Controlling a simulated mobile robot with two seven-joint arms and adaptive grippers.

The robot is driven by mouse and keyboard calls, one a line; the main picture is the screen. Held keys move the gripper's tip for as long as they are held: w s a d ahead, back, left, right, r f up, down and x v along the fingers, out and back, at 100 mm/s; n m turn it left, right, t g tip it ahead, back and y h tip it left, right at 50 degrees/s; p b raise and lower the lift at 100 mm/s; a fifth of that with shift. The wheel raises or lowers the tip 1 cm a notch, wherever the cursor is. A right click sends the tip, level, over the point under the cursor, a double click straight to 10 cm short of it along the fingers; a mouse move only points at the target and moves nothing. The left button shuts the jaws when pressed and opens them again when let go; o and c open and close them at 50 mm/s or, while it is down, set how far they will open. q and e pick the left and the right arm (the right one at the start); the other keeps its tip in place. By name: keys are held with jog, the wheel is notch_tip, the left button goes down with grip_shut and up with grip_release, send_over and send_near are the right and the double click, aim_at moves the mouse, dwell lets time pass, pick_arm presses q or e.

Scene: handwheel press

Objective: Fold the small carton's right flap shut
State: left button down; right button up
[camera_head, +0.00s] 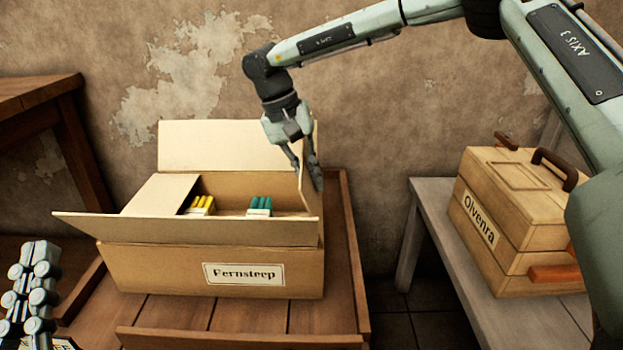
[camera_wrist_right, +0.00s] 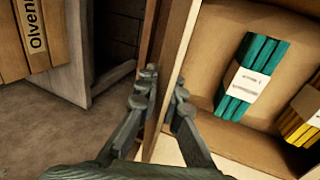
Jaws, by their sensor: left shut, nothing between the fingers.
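The small carton (camera_head: 150,268), labelled "Fernsteep", stands open on a wooden table. Its right flap (camera_head: 306,150) stands upright, seen nearly edge-on. The left flap (camera_head: 160,194) lies folded inward, the back flap (camera_head: 225,145) stands up, and the front flap (camera_head: 185,228) leans outward. My right gripper (camera_head: 305,172) is at the right flap with its fingers parted. In the right wrist view the fingers (camera_wrist_right: 163,92) straddle the flap's edge (camera_wrist_right: 178,60); contact is unclear. My left gripper (camera_head: 36,275) is shut and empty at the lower left, apart from the carton.
Yellow packs (camera_head: 201,205) and teal packs (camera_head: 260,206) sit inside the carton. A wooden box (camera_head: 512,225) labelled "Olvenra" stands on a grey bench (camera_head: 440,235) at the right. A gap of floor separates bench and table (camera_head: 340,235). A wall stands close behind.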

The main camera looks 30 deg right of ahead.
jog(key=shift+o, duration=1.4)
jog(key=v, duration=1.2)
